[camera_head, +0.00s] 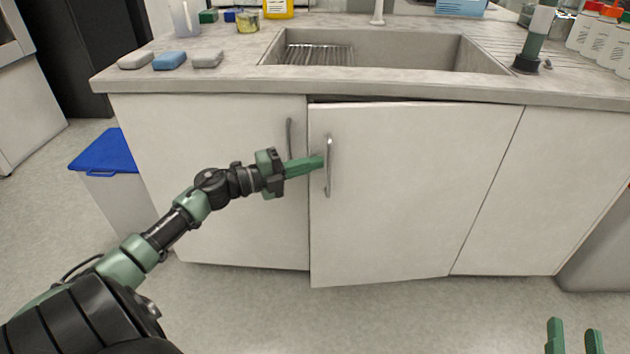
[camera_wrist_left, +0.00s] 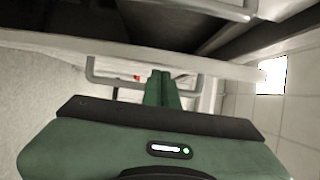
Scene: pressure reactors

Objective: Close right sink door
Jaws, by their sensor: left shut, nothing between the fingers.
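The right sink door (camera_head: 400,190) is a white panel under the sink. It stands slightly ajar, with a dark gap along its top and its left edge out past the left door (camera_head: 215,180). Its metal handle (camera_head: 328,180) is vertical, near that left edge. My left gripper (camera_head: 320,162) is shut and empty, its green fingertips at the handle's upper part. In the left wrist view the fingers (camera_wrist_left: 162,85) overlap a metal handle (camera_wrist_left: 100,80); I cannot tell whether they touch it. My right gripper (camera_head: 575,335) is open and empty at the bottom right, away from the door.
The countertop (camera_head: 230,80) overhangs the doors and holds a sink basin (camera_head: 400,52), sponges (camera_head: 169,60) and bottles (camera_head: 600,35). A blue-lidded bin (camera_head: 106,152) stands at the left. A grey bin (camera_head: 600,245) is at the right. The floor before the door is clear.

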